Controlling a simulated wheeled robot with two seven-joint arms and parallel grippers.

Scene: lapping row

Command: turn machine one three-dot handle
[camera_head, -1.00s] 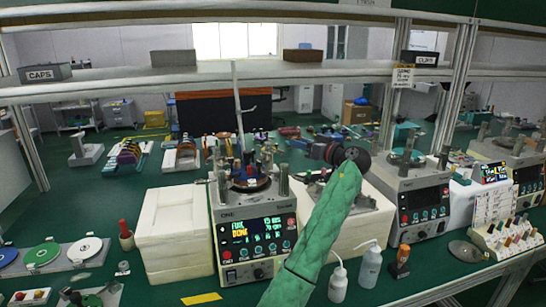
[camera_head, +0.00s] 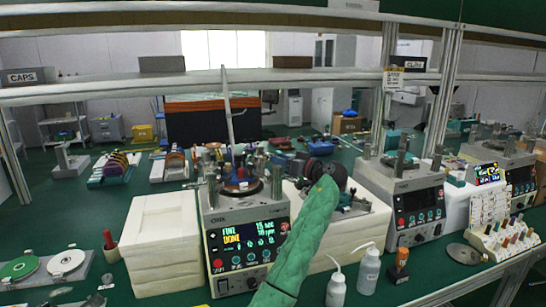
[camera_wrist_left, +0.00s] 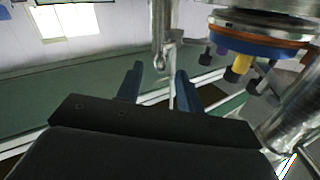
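A lapping machine (camera_head: 246,240) with a lit display stands on the green bench, left of my left arm. On its top are a round plate (camera_head: 240,187), upright posts and several small coloured pieces. No three-dot mark can be made out. My left gripper (camera_head: 322,168), at the end of the green-sleeved arm, is right of this machine's top, above the bench. In the left wrist view its two blue fingers (camera_wrist_left: 160,84) are apart with nothing seen gripped. A metal rod with a rounded end (camera_wrist_left: 160,58) shows just beyond them; contact cannot be told. My right gripper is not in view.
A ringed plate (camera_wrist_left: 262,32) with coloured pegs and a metal post are close right of the fingers. White blocks (camera_head: 165,240) flank the machine on the left. Two bottles (camera_head: 368,270) stand in front right. A second machine (camera_head: 405,205) stands further right. Shelf rails cross behind.

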